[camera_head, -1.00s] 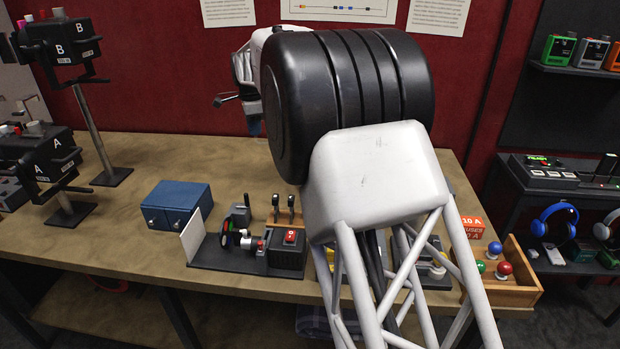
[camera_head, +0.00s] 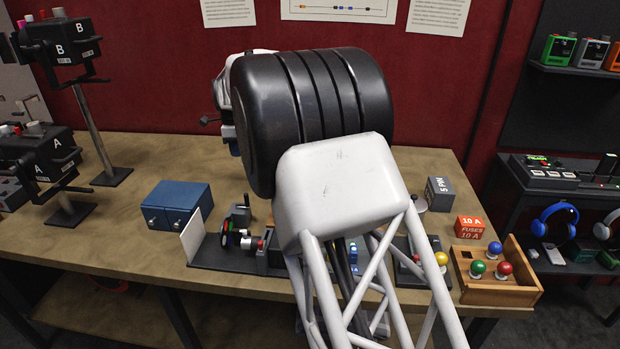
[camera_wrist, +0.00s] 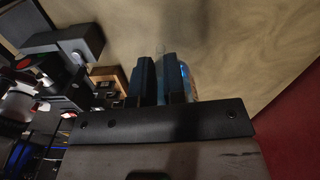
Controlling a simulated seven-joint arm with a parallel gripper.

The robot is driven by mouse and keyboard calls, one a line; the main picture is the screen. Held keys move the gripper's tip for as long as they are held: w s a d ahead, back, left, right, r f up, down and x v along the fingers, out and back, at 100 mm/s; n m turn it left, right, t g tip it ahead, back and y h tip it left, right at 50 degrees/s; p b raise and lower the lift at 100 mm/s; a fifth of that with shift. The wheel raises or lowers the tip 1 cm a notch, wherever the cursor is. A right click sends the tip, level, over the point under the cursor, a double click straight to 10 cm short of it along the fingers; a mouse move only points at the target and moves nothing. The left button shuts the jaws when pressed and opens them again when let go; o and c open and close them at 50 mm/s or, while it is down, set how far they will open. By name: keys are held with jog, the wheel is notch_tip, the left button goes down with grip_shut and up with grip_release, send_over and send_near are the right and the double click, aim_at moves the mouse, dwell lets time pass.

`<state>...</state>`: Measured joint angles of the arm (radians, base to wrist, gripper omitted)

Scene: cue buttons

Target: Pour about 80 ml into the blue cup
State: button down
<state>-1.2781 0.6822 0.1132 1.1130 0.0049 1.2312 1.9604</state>
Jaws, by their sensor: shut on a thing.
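My gripper (camera_wrist: 157,62) shows in the wrist view as two dark blue fingers, shut on a clear, bluish vessel (camera_wrist: 186,76). Only part of the vessel shows, behind and to the right of the fingers, with a bright blue patch and a small orange patch on it. Its fill level cannot be told. In the head view my arm's big black joint hides most of the gripper. I cannot make out a blue cup for sure in either view.
A blue box (camera_head: 178,204) stands left on the bench. A white panel and black device (camera_head: 235,243) sit near the front. A grey "5 PIN" box (camera_head: 440,194), a red fuse box (camera_head: 469,228) and a wooden tray (camera_head: 515,292) with coloured balls are at right. Stands A and B are far left.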

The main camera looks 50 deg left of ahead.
aim_at(240, 162)
notch_tip(240, 162, down, 7)
jog(key=shift+r, duration=0.1)
jog(key=shift+r, duration=0.1)
dwell(0.4)
jog(key=shift+w+d+r+g+y, duration=0.35)
jog(key=shift+r+g+y, duration=0.1)
jog(key=shift+r, duration=0.1)
jog(key=shift+w+d+r+g+y, duration=0.2)
jog(key=shift+w+r+g+y, duration=0.15)
jog(key=shift+r+g, duration=0.15)
jog(key=shift+w+d+r+g+y, duration=0.9)
jog(key=shift+w+r+g+y, duration=0.15)
jog(key=shift+g, duration=0.2)
jog(key=shift+w+d+r+g+y, duration=0.25)
jog(key=shift+w+d+g, duration=0.1)
jog(key=shift+w, duration=0.1)
jog(key=shift+w+d+r+g+y, duration=0.15)
jog(key=shift+w+d+g+y, duration=0.05)
jog(key=shift+w+d+g, duration=0.2)
jog(key=shift+w+d+r+g+y, duration=0.35)
jog(key=shift+w+g+y, duration=0.2)
jog(key=shift+g, duration=0.1)
jog(key=shift+w+d+r+g+y, duration=0.25)
jog(key=shift+w+d+g+y, duration=0.15)
jog(key=shift+g+y, duration=0.2)
jog(key=shift+w+d+r+g+y, duration=0.2)
jog(key=shift+w+r+g+y, duration=0.15)
jog(key=shift+r+g, duration=0.15)
